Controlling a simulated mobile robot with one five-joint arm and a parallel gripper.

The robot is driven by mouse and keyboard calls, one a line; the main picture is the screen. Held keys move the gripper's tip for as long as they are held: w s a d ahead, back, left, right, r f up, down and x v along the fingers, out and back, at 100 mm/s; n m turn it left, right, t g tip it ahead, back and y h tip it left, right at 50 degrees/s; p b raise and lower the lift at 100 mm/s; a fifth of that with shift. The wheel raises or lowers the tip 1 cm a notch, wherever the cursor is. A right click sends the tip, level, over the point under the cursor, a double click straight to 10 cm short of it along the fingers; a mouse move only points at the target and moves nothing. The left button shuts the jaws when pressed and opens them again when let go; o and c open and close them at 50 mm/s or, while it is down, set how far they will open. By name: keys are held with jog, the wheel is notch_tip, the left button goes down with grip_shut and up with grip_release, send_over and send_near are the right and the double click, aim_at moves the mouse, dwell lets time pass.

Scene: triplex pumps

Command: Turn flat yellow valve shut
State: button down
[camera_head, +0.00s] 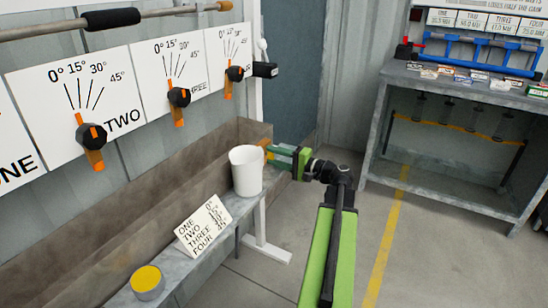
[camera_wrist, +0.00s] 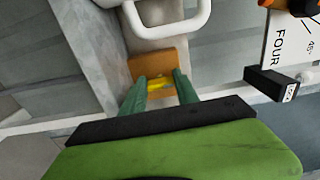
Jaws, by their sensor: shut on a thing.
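The flat yellow valve (camera_wrist: 159,84) shows in the wrist view as a small yellow piece in front of an orange-brown block (camera_wrist: 160,62). My gripper's green fingers (camera_wrist: 158,80) stand on both sides of it and are shut on it; they hide part of it, so its exact angle is unclear. In the head view my gripper (camera_head: 273,151) reaches in from the right, level with the white jug's upper part. A bit of the orange block (camera_head: 266,146) shows at its tips; the valve itself is mostly hidden there.
A white jug (camera_head: 246,172) stands close left of my gripper; its handle (camera_wrist: 168,28) shows just beyond my fingers. A number card (camera_head: 203,227) and a yellow-topped cylinder (camera_head: 148,282) sit on the ledge. Orange-handled dials (camera_head: 91,140) line the wall. Open floor lies right.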

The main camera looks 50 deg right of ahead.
jog(key=c, duration=0.9)
grip_release()
